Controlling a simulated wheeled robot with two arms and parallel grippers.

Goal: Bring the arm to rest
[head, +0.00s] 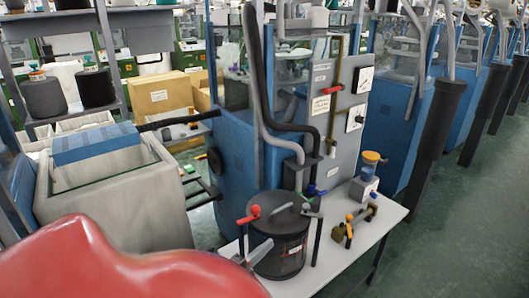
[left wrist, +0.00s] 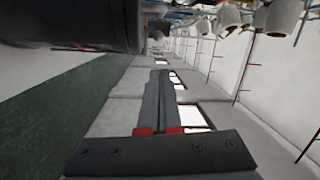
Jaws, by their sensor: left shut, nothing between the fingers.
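My left arm, red, comes in at the bottom left of the head view. My left gripper (head: 268,243) shows as narrow grey fingers in front of the black lidded pot (head: 284,246); I cannot tell whether they touch it. In the left wrist view the two long grey fingers of the left gripper (left wrist: 162,73) lie together, shut and empty, with red parts at their base. My right gripper is in neither view.
The pot stands on a white table (head: 340,258) with a small blue-and-orange device (head: 367,178). Behind are a grey gauge panel (head: 340,100) and blue machines (head: 245,165). A pale bin (head: 120,205) stands left. Green floor (head: 455,235) is open at right.

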